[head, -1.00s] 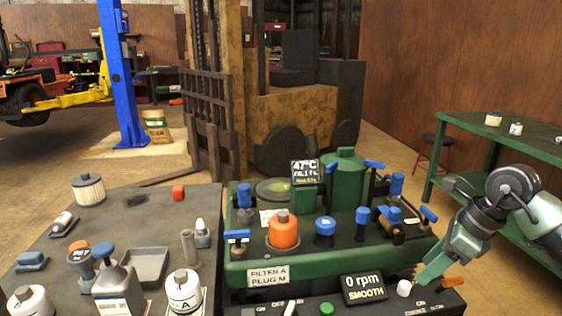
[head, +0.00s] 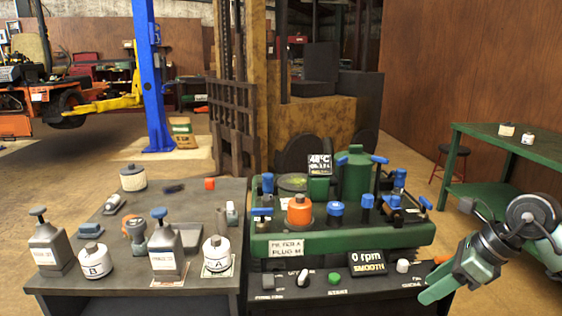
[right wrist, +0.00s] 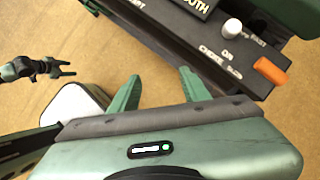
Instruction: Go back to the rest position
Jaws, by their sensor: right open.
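My right gripper (head: 442,288) is at the lower right of the head view, in front of the right end of the black control panel (head: 335,283). In the right wrist view the gripper (right wrist: 160,88) is open, with nothing between its two green fingers. The panel's white knob (right wrist: 232,28) and orange lever (right wrist: 269,70) lie beyond the right finger, apart from it. In the head view no left gripper shows. A small dark arm end at the left of the right wrist view looks like my left gripper (right wrist: 66,70); its jaw state is unclear.
The green test stand (head: 340,240) carries an orange filter (head: 299,210) and blue-handled valves. The grey table (head: 190,200) at left holds bottles and jars. A green bench (head: 470,190) stands at right. Open floor lies between stand and bench.

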